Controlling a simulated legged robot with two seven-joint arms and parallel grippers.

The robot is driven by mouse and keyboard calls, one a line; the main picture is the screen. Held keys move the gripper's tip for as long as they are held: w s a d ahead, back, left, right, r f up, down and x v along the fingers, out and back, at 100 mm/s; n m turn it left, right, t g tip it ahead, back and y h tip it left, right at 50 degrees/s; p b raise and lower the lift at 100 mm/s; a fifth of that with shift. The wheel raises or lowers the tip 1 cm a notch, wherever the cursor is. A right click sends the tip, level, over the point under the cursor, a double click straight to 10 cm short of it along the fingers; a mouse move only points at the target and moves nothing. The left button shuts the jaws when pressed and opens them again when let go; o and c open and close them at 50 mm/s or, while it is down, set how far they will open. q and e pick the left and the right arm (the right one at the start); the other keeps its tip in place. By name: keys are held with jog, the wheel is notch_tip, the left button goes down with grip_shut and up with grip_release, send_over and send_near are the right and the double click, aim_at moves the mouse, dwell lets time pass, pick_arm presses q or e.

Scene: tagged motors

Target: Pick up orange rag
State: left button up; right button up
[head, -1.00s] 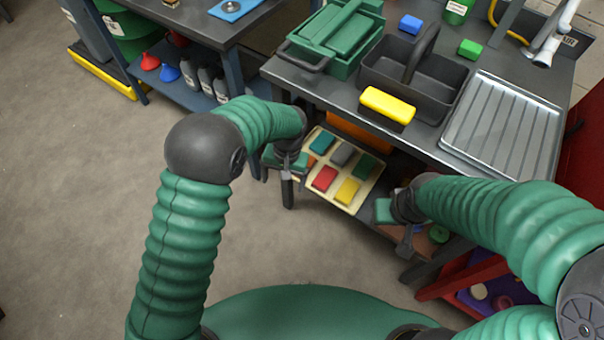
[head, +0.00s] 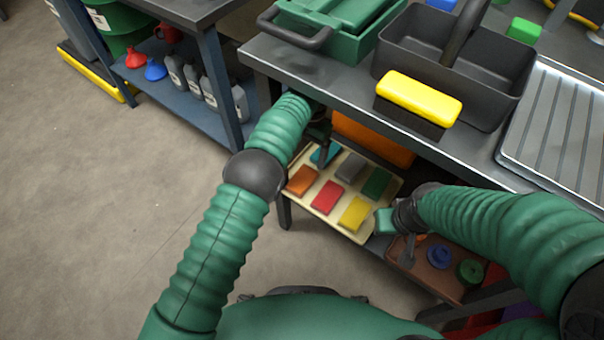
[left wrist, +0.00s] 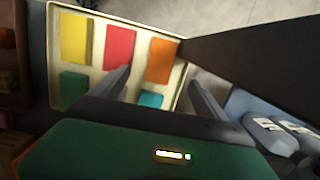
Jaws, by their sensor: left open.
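The orange rag (head: 302,180) lies flat in a cream tray (head: 345,232) on the shelf under the workbench, at the tray's left corner. In the left wrist view the orange rag (left wrist: 161,60) lies just beyond the fingertips. My left gripper (head: 324,150) is over the tray's far left part, near the teal rag (head: 327,153), partly hidden by my arm and the bench edge. In the left wrist view its fingers (left wrist: 158,78) are apart with nothing held. My right gripper (head: 403,240) is right of the tray; its jaws are unclear.
Red (head: 327,197), yellow (head: 354,213), grey (head: 351,167) and green (head: 376,183) rags share the tray. The benchtop edge (head: 330,85) overhangs the shelf. An orange bin (head: 372,138) stands behind the tray. A brown tray (head: 418,268) with round pieces is at right.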

pick_arm(q)
jog(key=b, duration=0.4)
send_over(303, 177)
jog(key=f, duration=0.6)
jog(key=shift+s+d+f, duration=0.1)
jog(key=shift+d+f, duration=0.1)
jog(key=shift+f, duration=0.2)
notch_tip(303, 177, down, 5)
jog(key=b, duration=0.4)
jog(key=shift+a+f, duration=0.15)
jog(key=shift+r, duration=0.2)
jog(key=shift+c, duration=0.4)
jog(key=c, duration=1.4)
